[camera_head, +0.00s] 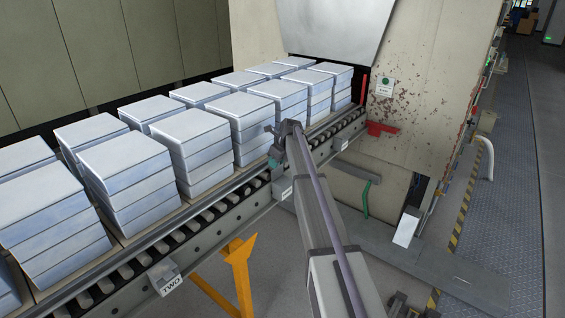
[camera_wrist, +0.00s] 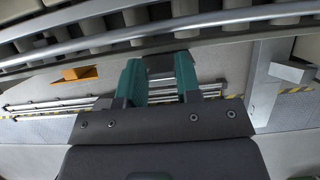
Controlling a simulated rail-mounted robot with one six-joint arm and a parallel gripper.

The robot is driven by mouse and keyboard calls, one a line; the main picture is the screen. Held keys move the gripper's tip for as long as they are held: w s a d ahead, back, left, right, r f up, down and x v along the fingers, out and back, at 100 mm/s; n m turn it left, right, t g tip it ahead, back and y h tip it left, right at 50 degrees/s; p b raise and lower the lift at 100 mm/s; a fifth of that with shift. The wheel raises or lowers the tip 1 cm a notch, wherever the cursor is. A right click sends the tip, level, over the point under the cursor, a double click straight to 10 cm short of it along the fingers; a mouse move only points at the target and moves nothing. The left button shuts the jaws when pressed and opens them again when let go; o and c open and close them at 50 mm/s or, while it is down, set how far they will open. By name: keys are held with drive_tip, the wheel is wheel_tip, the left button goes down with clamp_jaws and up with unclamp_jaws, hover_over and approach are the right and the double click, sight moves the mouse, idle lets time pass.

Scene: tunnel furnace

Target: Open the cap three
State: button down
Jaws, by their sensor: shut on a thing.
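My gripper (camera_head: 273,163) is at the side rail of the roller conveyor, at the middle of the head view. In the wrist view its two teal fingers (camera_wrist: 160,68) are shut on a small dark grey piece (camera_wrist: 160,64), which I take to be cap three. The piece sits between the fingertips just below the rail. In the head view my arm and wrist largely hide it. A pale plate (camera_head: 283,188) shows just below the gripper; its lettering is too small to read. A grey cap marked TWO (camera_head: 165,279) is on the same rail, nearer the camera.
The roller conveyor (camera_head: 205,222) carries stacks of pale blue blocks (camera_head: 125,170) close behind my gripper. An orange support (camera_head: 240,270) stands below the rail. The rusty furnace wall (camera_head: 430,85) and a red bracket (camera_head: 381,128) are beyond. The walkway (camera_head: 500,170) at right is clear.

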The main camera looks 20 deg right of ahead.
drive_tip(key=shift+w+a, duration=0.25)
drive_tip(key=shift+w, duration=0.2)
drive_tip(key=c, duration=1.2)
unclamp_jaws()
drive_tip(key=shift+c, duration=0.2)
drive_tip(key=o, duration=0.3)
drive_tip(key=shift+w+a+f, duration=0.1)
drive_tip(key=shift+f, duration=0.05)
drive_tip(key=shift+o, duration=0.7)
drive_tip(key=p+v, duration=1)
drive_tip(key=v, duration=0.1)
